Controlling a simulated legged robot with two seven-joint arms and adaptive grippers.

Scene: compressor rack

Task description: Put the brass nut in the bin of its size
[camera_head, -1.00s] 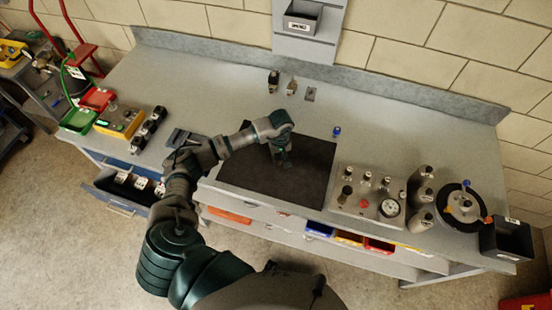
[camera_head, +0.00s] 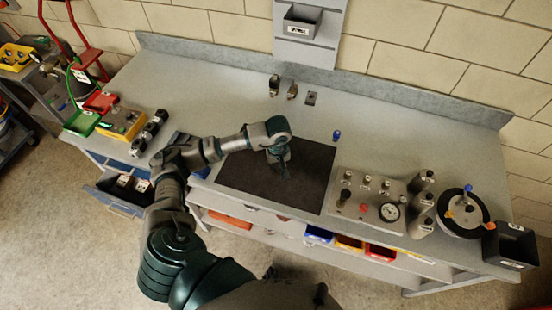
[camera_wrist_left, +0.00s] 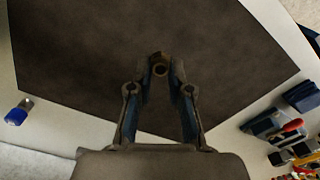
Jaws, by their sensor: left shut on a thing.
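My left gripper (camera_head: 281,164) points down over the dark mat (camera_head: 305,190) on the workbench. In the left wrist view its fingers (camera_wrist_left: 160,70) are closed together around a small brownish ring-like piece with a hole, the brass nut (camera_wrist_left: 160,69). The nut is too small to make out in the head view. Labelled boxes (camera_head: 124,181) sit in an open drawer (camera_head: 115,198) at the bench's left, partly behind my arm; their labels are too small to read. My right gripper is not in view.
A panel with knobs and a gauge (camera_head: 368,199), several grey cylinders, a handwheel (camera_head: 462,213) and a black bin (camera_head: 510,245) stand at the right. A dark labelled bin (camera_head: 299,26) hangs on the wall panel. A blue item (camera_head: 336,135) stands behind the mat. The bench's back middle is mostly clear.

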